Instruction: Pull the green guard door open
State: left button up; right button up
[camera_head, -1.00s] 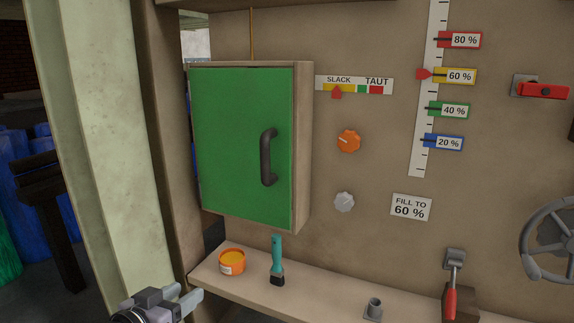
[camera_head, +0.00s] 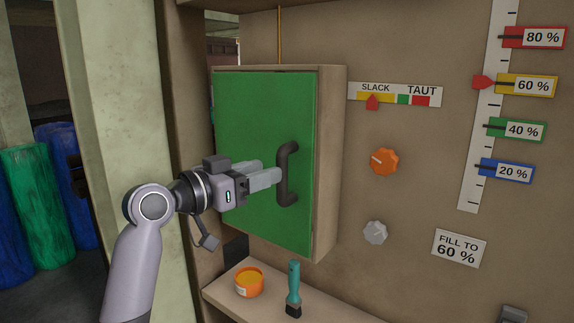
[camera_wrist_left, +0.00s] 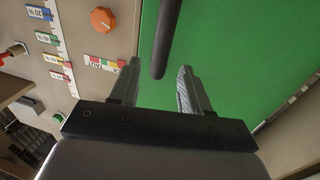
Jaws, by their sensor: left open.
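The green guard door (camera_head: 255,120) is shut on its box on the wall; it also fills much of the left wrist view (camera_wrist_left: 240,60). Its dark curved handle (camera_head: 288,172) stands upright near the door's right edge. My left gripper (camera_head: 276,177) is in front of the door, with its fingertips at the handle. In the left wrist view my open fingers (camera_wrist_left: 157,82) point at the door, and the dark handle bar (camera_wrist_left: 166,45) lies between their lines, its end near the tips. I cannot tell whether they touch it. My right gripper is not in view.
Below the door a shelf (camera_head: 325,300) holds an orange tub (camera_head: 249,283) and a teal-handled brush (camera_head: 294,285). Right of the box are an orange knob (camera_head: 384,161), a grey knob (camera_head: 375,232) and a slack-taut gauge (camera_head: 395,94). A pale post (camera_head: 110,120) stands left.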

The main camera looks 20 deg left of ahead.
aim_at(282, 200)
pick_arm(q)
jog(key=shift+p+x, duration=0.45)
jog(key=shift+x, duration=2.4)
jog(key=shift+d, duration=0.1)
jog(key=shift+s, duration=0.1)
grip_shut()
